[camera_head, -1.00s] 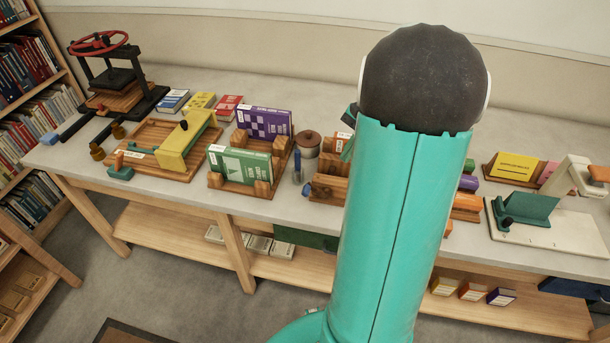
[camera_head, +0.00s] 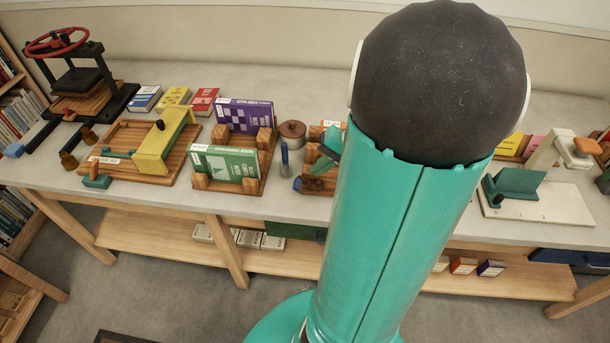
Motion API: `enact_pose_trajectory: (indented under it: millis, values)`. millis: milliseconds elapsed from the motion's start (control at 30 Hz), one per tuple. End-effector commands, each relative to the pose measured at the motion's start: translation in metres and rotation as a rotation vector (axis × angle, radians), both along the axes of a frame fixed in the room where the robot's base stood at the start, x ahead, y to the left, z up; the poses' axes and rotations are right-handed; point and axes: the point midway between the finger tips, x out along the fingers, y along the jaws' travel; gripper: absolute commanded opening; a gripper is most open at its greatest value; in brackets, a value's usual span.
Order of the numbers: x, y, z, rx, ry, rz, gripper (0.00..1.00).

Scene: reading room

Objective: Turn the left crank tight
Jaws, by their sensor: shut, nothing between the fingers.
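A wooden press (camera_head: 316,185) stands mid-table, mostly hidden behind my arm. A small blue-grey knob (camera_head: 298,184) shows at its left front corner; it may belong to the left crank, but its handle cannot be made out. The press's right side and any right crank are hidden. Only a little of my gripper (camera_head: 322,165) shows past the left edge of my arm, as teal and dark pieces over the press. It looks shut and empty. Whether it touches the press or the crank cannot be told.
Left of the press are a blue tool (camera_head: 284,156), a lidded pot (camera_head: 292,134), a rack with a green book (camera_head: 222,163) and a purple book (camera_head: 240,115), a yellow-barred board (camera_head: 160,150), and a red-wheeled press (camera_head: 64,40). A green-and-white device (camera_head: 516,185) stands right.

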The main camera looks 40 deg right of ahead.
Motion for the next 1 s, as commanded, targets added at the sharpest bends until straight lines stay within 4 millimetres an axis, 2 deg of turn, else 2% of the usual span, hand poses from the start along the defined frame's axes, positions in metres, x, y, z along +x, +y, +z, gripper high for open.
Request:
enact_pose_trajectory:
  millis: [100, 333, 1000]
  values:
    - [0.011, 0.009, -0.019, 0.005, 0.002, 0.0, 0.0]
    - [0.028, 0.019, -0.042, 0.003, 0.001, 0.0, 0.0]
    - [0.039, 0.027, -0.053, -0.033, 0.046, 0.004, 0.0]
